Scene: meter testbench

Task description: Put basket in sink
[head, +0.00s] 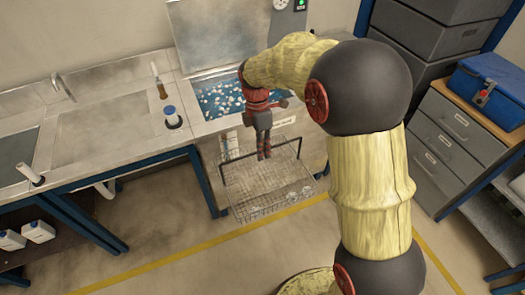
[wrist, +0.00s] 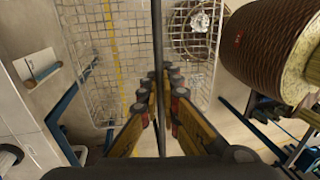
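A wire mesh basket (head: 262,190) with a dark arched handle (head: 232,166) hangs in front of the bench, above the floor. My gripper (head: 264,154) points down at the middle of the handle bar. In the wrist view, its fingers (wrist: 158,90) close around the dark bar, with the basket mesh (wrist: 95,60) on both sides. Small clear glass-like items (wrist: 201,22) show at the basket. A sink basin (head: 14,152) is cut off at the head view's left edge. An open tank (head: 218,95) of blue liquid with white specks lies behind my gripper.
Grey drawers (head: 450,140) and a blue toolbox (head: 488,90) stand right. The floor left of the basket is open.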

